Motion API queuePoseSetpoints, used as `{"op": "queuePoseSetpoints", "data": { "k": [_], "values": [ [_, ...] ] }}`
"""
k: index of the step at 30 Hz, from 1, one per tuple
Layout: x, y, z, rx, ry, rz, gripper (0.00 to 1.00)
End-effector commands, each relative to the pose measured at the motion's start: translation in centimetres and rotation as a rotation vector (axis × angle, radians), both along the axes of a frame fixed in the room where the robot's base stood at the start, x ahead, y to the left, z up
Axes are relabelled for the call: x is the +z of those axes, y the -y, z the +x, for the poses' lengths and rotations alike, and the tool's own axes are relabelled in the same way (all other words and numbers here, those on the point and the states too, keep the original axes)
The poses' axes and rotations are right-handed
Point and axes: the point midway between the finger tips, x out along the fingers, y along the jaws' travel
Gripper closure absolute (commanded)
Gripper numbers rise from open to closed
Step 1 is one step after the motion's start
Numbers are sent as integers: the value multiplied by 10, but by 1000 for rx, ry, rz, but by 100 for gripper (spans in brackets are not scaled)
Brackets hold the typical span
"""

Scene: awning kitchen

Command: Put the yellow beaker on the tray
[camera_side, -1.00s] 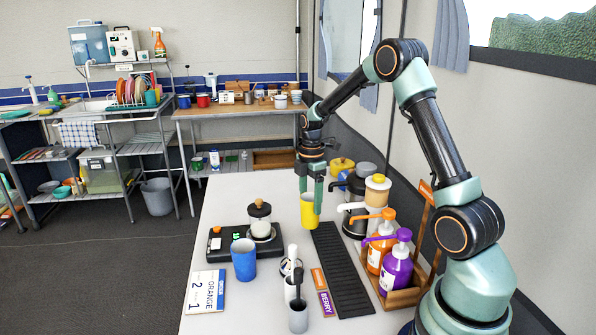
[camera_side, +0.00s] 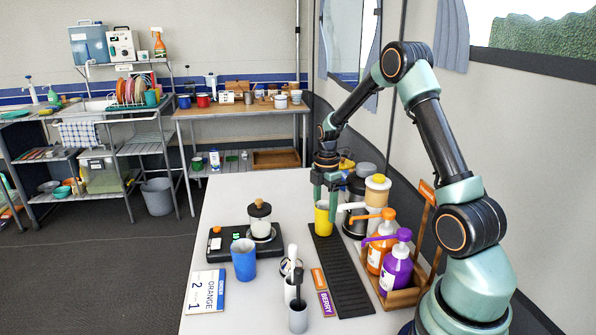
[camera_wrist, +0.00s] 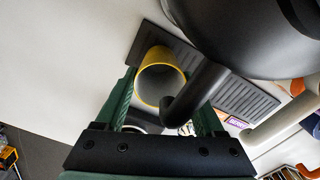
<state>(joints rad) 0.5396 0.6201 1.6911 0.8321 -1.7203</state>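The yellow beaker (camera_side: 324,220) is upright at the far end of the black ribbed tray (camera_side: 343,276). My gripper (camera_side: 325,203) is around the beaker from above, a green finger on either side, and is shut on it. In the wrist view the beaker (camera_wrist: 149,59) shows its open mouth between the fingers, with the ribbed tray (camera_wrist: 240,98) behind it. I cannot tell whether the beaker's base touches the tray or is slightly above it.
A dark flask (camera_side: 356,212) stands close right of the beaker; its black spout (camera_wrist: 192,97) overlaps the beaker's mouth in the wrist view. Orange (camera_side: 376,255) and purple (camera_side: 396,272) pump bottles stand right of the tray. A blue cup (camera_side: 243,260) stands left.

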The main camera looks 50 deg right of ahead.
Motion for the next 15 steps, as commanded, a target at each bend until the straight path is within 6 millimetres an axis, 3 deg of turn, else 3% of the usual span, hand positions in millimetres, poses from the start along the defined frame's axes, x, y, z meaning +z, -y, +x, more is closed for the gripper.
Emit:
{"op": "queuePoseSetpoints", "data": {
  "k": [1,2,10,15],
  "values": [
    [0,0,0,0,0,0,11],
    [0,0,0,0,0,0,0],
    [1,0,0,0,1,0,0],
    [18,0,1,0,3,-2,0]
  ]
}}
